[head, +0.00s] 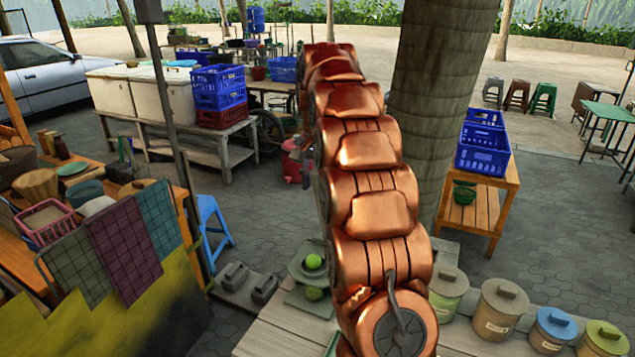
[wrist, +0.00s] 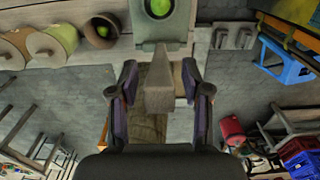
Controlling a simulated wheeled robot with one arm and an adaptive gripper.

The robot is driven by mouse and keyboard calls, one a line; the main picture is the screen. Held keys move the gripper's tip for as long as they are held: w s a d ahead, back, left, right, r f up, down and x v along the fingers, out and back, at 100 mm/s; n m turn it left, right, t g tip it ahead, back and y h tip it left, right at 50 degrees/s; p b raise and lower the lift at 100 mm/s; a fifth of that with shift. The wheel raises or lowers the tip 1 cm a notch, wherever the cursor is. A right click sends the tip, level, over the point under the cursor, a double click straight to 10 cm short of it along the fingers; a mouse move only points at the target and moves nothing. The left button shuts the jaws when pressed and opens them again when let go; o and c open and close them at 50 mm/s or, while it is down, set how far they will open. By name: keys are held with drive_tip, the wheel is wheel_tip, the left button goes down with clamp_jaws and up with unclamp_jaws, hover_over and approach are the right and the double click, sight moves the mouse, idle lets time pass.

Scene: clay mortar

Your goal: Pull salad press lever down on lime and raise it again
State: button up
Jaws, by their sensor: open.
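The salad press shows in the wrist view as a grey-green body (wrist: 165,38) at the top, with a lime (wrist: 160,8) on it. A grey tapered bar, seemingly its lever (wrist: 162,95), stands between the two fingers of my gripper (wrist: 162,84). The fingers are open, one on each side of the bar, with gaps visible; I see no grip on it. In the head view the lime (head: 313,261) sits on the round grey-green press part (head: 298,268), partly behind my arm. My gripper is hidden in the head view.
Lidded pots (head: 500,305) stand in a row at the right. Grey blocks (head: 236,275) lie at the left. A tree trunk (head: 440,100) rises behind my arm.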

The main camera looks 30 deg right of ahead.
clamp_jaws()
drive_tip(key=shift+a+f, duration=0.1)
idle(0.6)
